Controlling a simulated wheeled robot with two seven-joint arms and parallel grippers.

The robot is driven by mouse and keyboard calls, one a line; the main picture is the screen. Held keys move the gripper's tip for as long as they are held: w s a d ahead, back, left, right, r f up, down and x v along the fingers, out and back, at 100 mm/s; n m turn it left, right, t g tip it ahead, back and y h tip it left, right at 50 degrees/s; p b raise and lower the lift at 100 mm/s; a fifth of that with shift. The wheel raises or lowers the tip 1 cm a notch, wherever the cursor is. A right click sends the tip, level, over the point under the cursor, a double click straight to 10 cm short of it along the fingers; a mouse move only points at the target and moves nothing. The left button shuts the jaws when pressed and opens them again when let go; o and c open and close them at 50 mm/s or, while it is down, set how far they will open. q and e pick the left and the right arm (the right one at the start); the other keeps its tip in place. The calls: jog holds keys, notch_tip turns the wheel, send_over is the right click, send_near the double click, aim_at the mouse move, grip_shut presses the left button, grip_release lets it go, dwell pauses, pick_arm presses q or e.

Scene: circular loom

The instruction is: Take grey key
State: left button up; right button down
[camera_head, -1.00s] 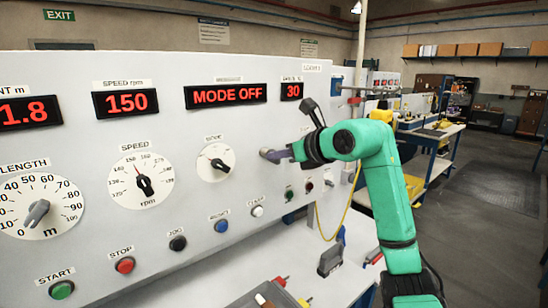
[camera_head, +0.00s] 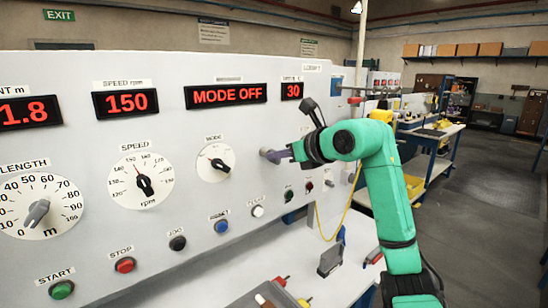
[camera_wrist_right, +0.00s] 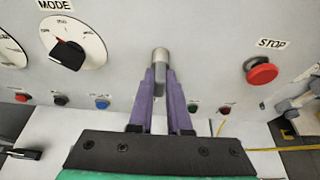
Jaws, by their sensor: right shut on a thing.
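My right gripper (camera_head: 285,155) is at the face of the loom's control panel, right of the MODE dial. In the right wrist view its two purple fingers (camera_wrist_right: 160,100) point at the panel and are shut on the grey key (camera_wrist_right: 159,91), a narrow grey piece between them. Straight ahead of the fingertips is a short grey metal cylinder (camera_wrist_right: 160,55) on the panel, which also shows in the head view (camera_head: 267,153). The key appears in line with the cylinder; I cannot tell how deep it sits. The fingers hide most of the key. My left gripper is not in view.
The MODE dial (camera_head: 215,162), SPEED dial (camera_head: 141,181) and LENGTH dial (camera_head: 40,208) are on the panel. Buttons run below, including a red STOP button (camera_head: 125,265). A white worktop (camera_head: 330,285) with a few tools lies below. Open floor is at the right.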

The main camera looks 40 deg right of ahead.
aim_at(280, 163)
jog(key=s+b, duration=0.4)
jog(key=shift+s+f, duration=0.15)
jog(key=shift+s, duration=0.15)
jog(key=shift+s+r, duration=0.3)
jog(key=shift+s, duration=0.1)
jog(key=shift+w, duration=0.1)
